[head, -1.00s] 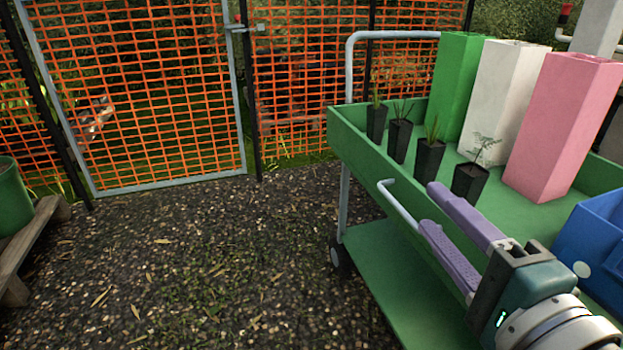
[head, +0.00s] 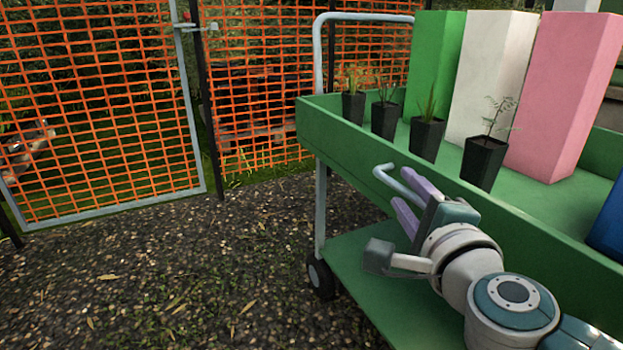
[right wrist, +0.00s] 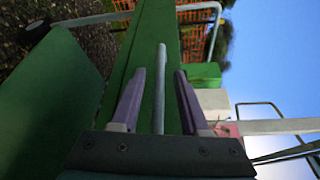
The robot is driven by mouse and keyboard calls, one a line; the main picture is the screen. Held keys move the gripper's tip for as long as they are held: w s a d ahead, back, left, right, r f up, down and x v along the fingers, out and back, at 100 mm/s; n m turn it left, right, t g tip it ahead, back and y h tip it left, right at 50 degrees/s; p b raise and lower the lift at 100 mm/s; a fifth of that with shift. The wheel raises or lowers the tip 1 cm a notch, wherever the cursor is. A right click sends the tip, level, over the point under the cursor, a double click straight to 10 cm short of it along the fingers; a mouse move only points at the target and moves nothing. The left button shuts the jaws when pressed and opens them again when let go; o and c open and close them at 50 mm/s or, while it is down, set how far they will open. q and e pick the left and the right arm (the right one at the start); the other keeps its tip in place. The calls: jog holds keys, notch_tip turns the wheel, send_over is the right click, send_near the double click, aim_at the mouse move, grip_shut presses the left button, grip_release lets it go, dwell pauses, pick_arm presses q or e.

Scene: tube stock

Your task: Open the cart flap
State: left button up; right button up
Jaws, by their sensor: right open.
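The cart (head: 370,262) is green with an upper tray and a lower shelf. Its long near side panel, the flap (head: 540,222), stands upright and bears a pale grey bar handle (head: 400,181) near its left part. My right gripper (head: 409,192) has purple fingers and is at this handle. In the right wrist view the handle (right wrist: 160,95) runs between the two open fingers, with a gap on each side. My left gripper is not in view.
Several black pots with seedlings (head: 425,138) stand in the tray behind the flap. Green (head: 433,60), white (head: 490,75) and pink (head: 562,95) tall boxes stand behind them. A blue box (head: 608,225) is at the right edge. Gravel left of the cart is clear up to the orange mesh fence (head: 100,120).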

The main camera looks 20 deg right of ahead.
jog(key=shift+w+d, duration=0.2)
jog(key=shift+w, duration=0.35)
grip_shut()
dwell(1.1)
